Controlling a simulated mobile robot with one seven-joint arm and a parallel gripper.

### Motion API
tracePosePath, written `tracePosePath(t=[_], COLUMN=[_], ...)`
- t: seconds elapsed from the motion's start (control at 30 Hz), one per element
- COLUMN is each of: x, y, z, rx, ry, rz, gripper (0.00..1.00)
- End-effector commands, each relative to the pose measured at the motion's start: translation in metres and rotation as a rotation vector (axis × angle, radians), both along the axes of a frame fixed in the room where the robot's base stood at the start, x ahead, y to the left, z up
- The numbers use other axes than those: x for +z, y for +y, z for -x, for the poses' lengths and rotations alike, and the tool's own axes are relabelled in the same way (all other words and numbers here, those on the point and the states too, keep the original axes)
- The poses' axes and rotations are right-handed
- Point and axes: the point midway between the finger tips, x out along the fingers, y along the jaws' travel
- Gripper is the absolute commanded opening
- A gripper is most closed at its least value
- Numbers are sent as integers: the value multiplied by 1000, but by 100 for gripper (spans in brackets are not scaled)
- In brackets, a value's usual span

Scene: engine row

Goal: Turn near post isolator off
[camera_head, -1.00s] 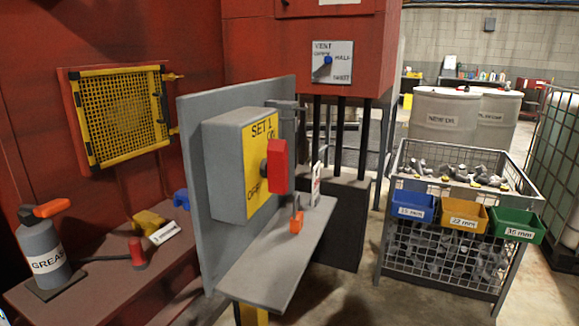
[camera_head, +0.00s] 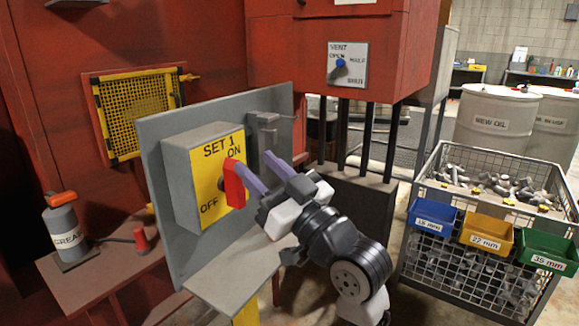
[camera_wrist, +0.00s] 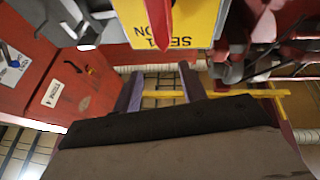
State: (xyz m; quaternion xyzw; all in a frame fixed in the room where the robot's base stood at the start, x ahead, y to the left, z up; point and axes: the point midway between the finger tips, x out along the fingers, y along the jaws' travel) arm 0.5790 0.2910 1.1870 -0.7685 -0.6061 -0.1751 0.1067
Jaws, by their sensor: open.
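The isolator is a grey box with a yellow face (camera_head: 210,179) marked SET 1, ON and OFF, fixed to a grey upright panel (camera_head: 155,150). Its red handle (camera_head: 235,183) sticks out from the face and looks roughly upright. In the wrist view the yellow face (camera_wrist: 200,22) is upside down at the top, with the red handle (camera_wrist: 158,20) on it. My gripper (camera_head: 254,174) is open, its purple fingers apart beside the handle. One finger is close to the handle in the head view; contact cannot be told. The fingers also show in the wrist view (camera_wrist: 160,85), with nothing between them.
A grey shelf (camera_head: 235,275) juts out below the isolator. A red cabinet with a vent dial (camera_head: 347,64) hangs behind. A wire cage (camera_head: 480,270) with blue, yellow and green bins stands at right. A grease canister (camera_head: 65,235) is at left.

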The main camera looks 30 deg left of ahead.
Motion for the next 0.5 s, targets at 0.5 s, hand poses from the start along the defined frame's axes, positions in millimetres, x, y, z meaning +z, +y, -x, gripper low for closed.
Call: tracePosePath(t=[0.5], x=[-32], y=[-86], z=[-1], rx=[225], ry=[103], rz=[399], gripper=[42])
